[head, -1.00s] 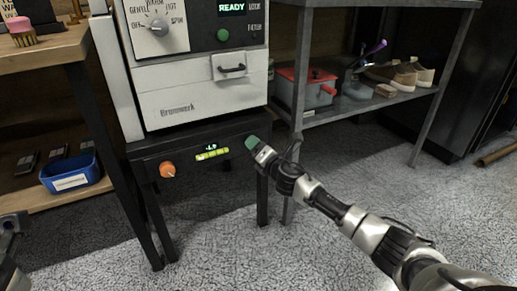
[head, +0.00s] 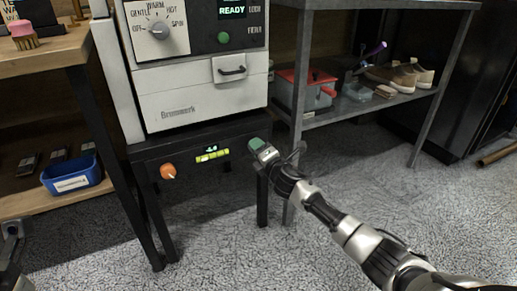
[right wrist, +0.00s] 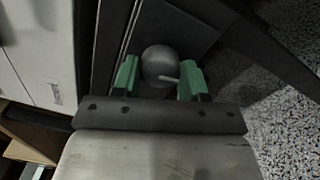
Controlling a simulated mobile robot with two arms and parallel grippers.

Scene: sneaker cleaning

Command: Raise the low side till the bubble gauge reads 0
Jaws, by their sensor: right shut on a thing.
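The washer stand (head: 190,140) has a front rail with a small lit readout (head: 210,149) and a yellow-green bubble gauge (head: 212,156). The readout digits are too small to read surely, and I cannot tell the bubble's exact place. An orange knob (head: 168,171) with a pale pointer mark is at the rail's left. My right gripper (head: 259,146) is at the rail's right end. In the right wrist view its green fingers are shut on a round grey knob (right wrist: 159,66) with a pale pointer. The head view hides that knob. Part of my left arm shows at the lower left edge.
The washer (head: 197,60) stands on the stand, its screen showing READY. A wooden bench with a blue bin (head: 72,175) is on the left. The floor in front is clear.

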